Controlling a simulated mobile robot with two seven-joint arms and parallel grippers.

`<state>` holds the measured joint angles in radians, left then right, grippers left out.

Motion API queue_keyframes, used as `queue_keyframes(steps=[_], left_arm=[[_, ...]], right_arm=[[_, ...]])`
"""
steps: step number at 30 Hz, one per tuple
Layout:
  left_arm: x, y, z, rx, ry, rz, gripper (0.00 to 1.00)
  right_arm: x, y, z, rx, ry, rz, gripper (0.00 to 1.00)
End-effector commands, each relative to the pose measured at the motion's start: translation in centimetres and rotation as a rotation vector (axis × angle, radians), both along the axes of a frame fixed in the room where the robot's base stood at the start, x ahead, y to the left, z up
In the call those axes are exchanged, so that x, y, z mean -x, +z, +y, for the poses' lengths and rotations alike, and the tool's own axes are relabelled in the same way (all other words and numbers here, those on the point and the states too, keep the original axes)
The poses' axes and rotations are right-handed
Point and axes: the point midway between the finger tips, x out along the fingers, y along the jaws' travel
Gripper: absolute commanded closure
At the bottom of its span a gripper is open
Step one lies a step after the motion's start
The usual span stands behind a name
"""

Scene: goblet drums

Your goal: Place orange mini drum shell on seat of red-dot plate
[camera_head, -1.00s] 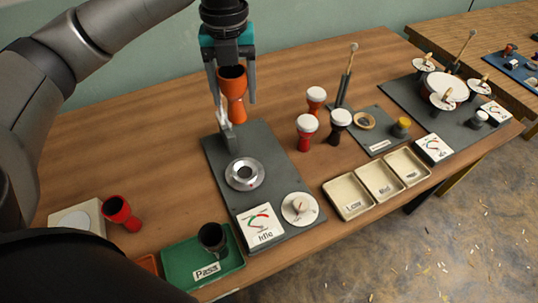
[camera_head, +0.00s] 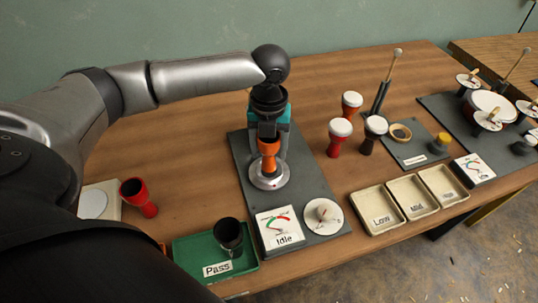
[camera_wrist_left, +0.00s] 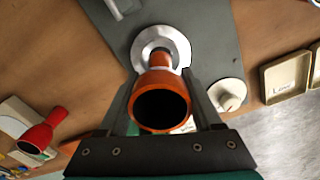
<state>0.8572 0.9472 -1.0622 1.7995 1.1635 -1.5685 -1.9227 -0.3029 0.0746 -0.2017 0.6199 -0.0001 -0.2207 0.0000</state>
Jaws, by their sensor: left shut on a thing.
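The orange mini drum shell (camera_head: 268,148) is upright in my left gripper (camera_head: 267,156), whose fingers are shut on its sides. The silver round seat (camera_head: 270,182) is on a dark grey plate (camera_head: 310,180), directly below the shell. The shell's foot is at or just above the middle of the seat; I cannot tell if it touches. In the left wrist view the shell's open dark mouth (camera_wrist_left: 160,107) faces the camera, and the seat's ring (camera_wrist_left: 140,42) shows around its narrow end. I cannot make out a red dot on the plate. My right gripper is not in view.
An "Idle" gauge (camera_head: 279,228) and a white dial (camera_head: 323,214) are at the plate's front. Small drums (camera_head: 340,135) and cream trays (camera_head: 377,211) are right.

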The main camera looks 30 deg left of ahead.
Motion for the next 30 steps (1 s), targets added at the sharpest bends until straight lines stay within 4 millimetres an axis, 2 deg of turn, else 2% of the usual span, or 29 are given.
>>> queue_keyframes(steps=[1,4,16,17,24,30], left_arm=[[0.0,-1.0,0.0,0.001,0.001,0.000,0.90],[0.0,-1.8,0.0,0.001,0.000,0.000,0.90],[0.0,-2.2,0.0,0.001,0.001,-0.002,0.90],[-0.1,-2.2,0.0,0.001,0.001,-0.002,0.33],[0.0,-2.2,0.0,0.001,0.000,-0.002,0.06],[0.0,-2.2,0.0,0.001,0.000,-0.002,0.04]], right_arm=[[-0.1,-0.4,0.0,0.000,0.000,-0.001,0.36],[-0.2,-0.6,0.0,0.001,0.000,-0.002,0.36],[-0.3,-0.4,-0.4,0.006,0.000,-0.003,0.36],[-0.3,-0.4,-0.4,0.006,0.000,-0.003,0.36],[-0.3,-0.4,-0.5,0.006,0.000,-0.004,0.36],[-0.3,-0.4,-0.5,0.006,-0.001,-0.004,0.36]])
